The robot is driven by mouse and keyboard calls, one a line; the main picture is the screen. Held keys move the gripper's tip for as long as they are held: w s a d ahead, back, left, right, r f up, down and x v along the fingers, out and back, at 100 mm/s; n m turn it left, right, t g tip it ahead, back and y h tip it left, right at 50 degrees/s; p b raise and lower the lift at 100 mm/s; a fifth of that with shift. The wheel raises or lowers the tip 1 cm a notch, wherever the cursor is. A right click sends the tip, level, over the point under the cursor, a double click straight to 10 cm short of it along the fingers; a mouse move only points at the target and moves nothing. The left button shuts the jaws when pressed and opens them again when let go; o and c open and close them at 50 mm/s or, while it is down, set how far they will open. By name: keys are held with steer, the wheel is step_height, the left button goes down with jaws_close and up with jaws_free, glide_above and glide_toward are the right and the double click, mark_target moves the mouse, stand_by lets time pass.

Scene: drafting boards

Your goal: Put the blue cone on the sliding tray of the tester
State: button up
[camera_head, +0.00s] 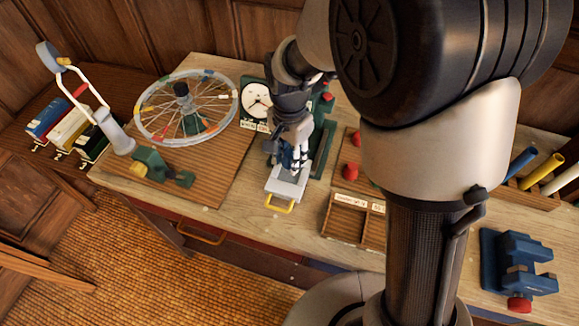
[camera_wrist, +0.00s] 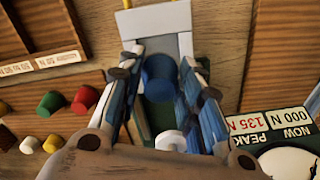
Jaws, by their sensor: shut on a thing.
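My gripper (camera_head: 290,158) points down over the tester's tray. In the wrist view my gripper (camera_wrist: 160,85) is shut on the blue cone (camera_wrist: 159,78), which sits between the two blue-padded fingers. The sliding tray (camera_wrist: 154,20) is pale grey and lies below and beyond the cone. In the head view the tray (camera_head: 286,187) sticks out toward the front, with a yellow handle (camera_head: 280,207). The tester's dial (camera_head: 257,101) stands behind my gripper. I cannot tell whether the cone touches the tray; my fingers mostly hide it in the head view.
A spoked wheel (camera_head: 150,118) stands on a wooden board at the left. Red cones (camera_head: 353,168) stand on a board right of the tester, beside a compartmented wooden box (camera_head: 350,220). A blue vise (camera_head: 517,262) is at the right. The bench's front edge is near.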

mark_target(290, 154)
steer(key=shift+f+b, duration=0.7)
steer(key=shift+f, duration=1.45)
steer(key=shift+f, duration=0.1)
steer(key=o, duration=1.1)
steer(key=shift+c, duration=0.2)
step_height(290, 154, up, 12)
steer(key=p, duration=0.4)
steer(key=shift+r, duration=0.2)
steer(key=s+d+r+n+t, duration=0.2)
steer(key=s+d+r+n, duration=0.1)
steer(key=s+d+r, duration=0.5)
steer(key=s+d+r+n+t, duration=0.1)
steer(key=s+d+r+n, duration=0.1)
steer(key=s, duration=0.4)
steer(key=s+d+r+n+t, duration=0.1)
steer(key=s+d+n, duration=0.1)
steer(key=s, duration=0.3)
steer(key=shift+s+d+r+n+t, duration=0.3)
steer(key=shift+s+r+n, duration=0.1)
steer(key=shift+n, duration=0.3)
